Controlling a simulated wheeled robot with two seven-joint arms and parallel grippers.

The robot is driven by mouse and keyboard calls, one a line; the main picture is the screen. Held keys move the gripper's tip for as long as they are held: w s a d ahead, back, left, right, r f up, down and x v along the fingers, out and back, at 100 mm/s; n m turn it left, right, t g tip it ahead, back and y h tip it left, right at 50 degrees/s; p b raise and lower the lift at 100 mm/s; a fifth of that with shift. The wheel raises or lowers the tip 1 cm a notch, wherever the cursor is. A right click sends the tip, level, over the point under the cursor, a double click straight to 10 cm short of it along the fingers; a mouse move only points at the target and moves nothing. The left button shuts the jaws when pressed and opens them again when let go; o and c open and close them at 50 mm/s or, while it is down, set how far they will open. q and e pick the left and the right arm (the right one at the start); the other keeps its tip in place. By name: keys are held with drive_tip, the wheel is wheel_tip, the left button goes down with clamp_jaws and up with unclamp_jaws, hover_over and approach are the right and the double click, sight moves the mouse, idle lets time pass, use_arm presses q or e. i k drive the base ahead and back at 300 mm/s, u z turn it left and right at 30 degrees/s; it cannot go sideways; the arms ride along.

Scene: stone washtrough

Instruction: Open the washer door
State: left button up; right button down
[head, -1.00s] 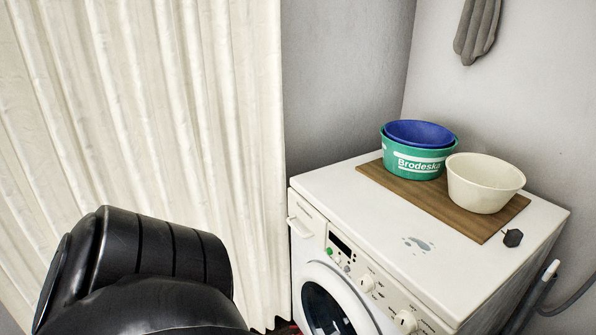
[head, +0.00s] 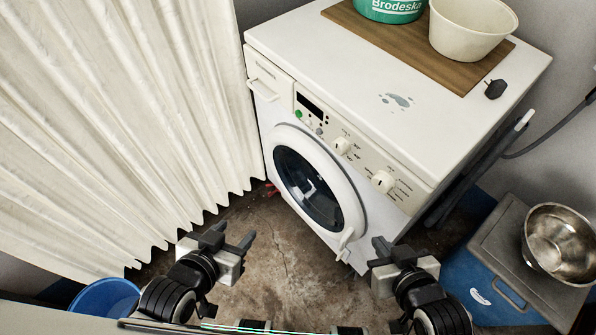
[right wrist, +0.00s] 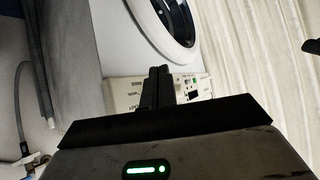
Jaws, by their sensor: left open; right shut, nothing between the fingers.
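The white washer (head: 275,130) stands in the middle of the head view, with its front facing down-left. Its round door (head: 318,185) has a dark window and a white rim, and looks shut. A white handle (head: 346,241) sits at the rim's lower right. My left gripper (head: 233,239) is open and empty, in front of the washer and left of the door. My right gripper (head: 381,250) is shut and empty, just right of the handle in the picture; I cannot tell the gap in depth. The right wrist view shows its closed fingers (right wrist: 157,88) and part of the door (right wrist: 172,25).
A cream curtain (head: 110,120) hangs at left. A blue basin (head: 105,297) lies at lower left. A blue box (head: 478,270) with a grey lid and a metal bowl (head: 560,243) stand at right. A board (head: 468,72) with tubs lies on the washer. Bare floor (head: 275,265) lies between my grippers.

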sight(315, 185)
drive_tip(key=i, duration=0.15)
drive_tip(key=k, duration=0.45)
drive_tip(key=z, duration=1.5)
drive_tip(key=k, duration=0.55)
drive_tip(key=u, duration=1.65)
drive_tip(key=i, duration=0.5)
